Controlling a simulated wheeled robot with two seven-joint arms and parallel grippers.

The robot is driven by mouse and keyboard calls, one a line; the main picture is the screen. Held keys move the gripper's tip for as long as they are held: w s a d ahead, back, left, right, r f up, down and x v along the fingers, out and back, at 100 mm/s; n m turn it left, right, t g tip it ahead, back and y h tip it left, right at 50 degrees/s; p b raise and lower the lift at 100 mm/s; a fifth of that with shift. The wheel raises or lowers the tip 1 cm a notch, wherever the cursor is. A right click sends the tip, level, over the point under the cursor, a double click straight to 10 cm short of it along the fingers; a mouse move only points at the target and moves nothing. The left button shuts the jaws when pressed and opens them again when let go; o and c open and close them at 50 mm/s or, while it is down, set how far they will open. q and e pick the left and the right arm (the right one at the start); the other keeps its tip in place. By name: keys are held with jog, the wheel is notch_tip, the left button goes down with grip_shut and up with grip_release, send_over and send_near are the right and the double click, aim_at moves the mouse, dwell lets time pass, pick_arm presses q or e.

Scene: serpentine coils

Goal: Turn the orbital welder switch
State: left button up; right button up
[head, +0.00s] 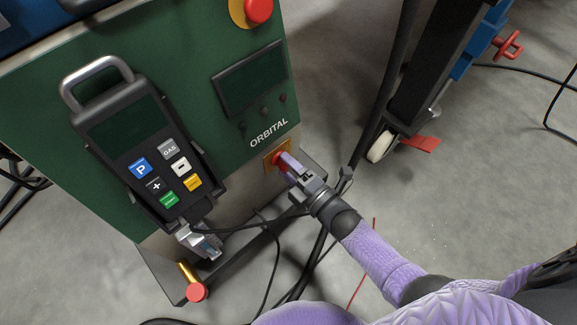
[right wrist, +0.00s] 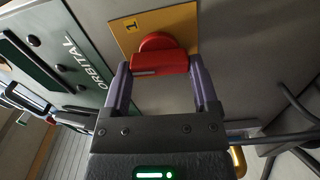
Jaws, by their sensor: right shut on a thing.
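The orbital welder switch is a red knob (right wrist: 160,52) on a yellow plate (right wrist: 129,36) marked "1". It also shows in the head view as a red knob (head: 278,159), low on the green cabinet's front below the word ORBITAL, partly hidden by my fingers. My right gripper (head: 286,163) reaches it from the lower right. In the right wrist view the two purple fingers of this gripper (right wrist: 159,66) stand at either end of the knob's bar, shut on it. A pale line marks the bar's left part. My left gripper is not in view.
A pendant (head: 140,140) with coloured buttons hangs left of the switch. A red emergency button (head: 259,9) is at the cabinet's top. Black cables (head: 277,255) hang beside and below my right gripper. A wheeled stand (head: 412,80) is at right; grey floor there is mostly open.

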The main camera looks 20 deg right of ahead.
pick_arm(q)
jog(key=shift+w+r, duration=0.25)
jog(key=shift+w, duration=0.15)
pick_arm(e)
jog(key=shift+n, duration=0.6)
jog(key=o, duration=1.1)
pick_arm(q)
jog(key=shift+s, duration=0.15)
pick_arm(e)
jog(key=shift+s+d, duration=0.15)
jog(key=shift+s, duration=0.2)
pick_arm(q)
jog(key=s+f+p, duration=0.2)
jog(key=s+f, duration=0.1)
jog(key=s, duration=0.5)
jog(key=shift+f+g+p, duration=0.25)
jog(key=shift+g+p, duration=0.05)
jog(key=shift+p, duration=0.1)
pick_arm(e)
jog(key=v, duration=0.9)
jog(key=shift+s, duration=0.1)
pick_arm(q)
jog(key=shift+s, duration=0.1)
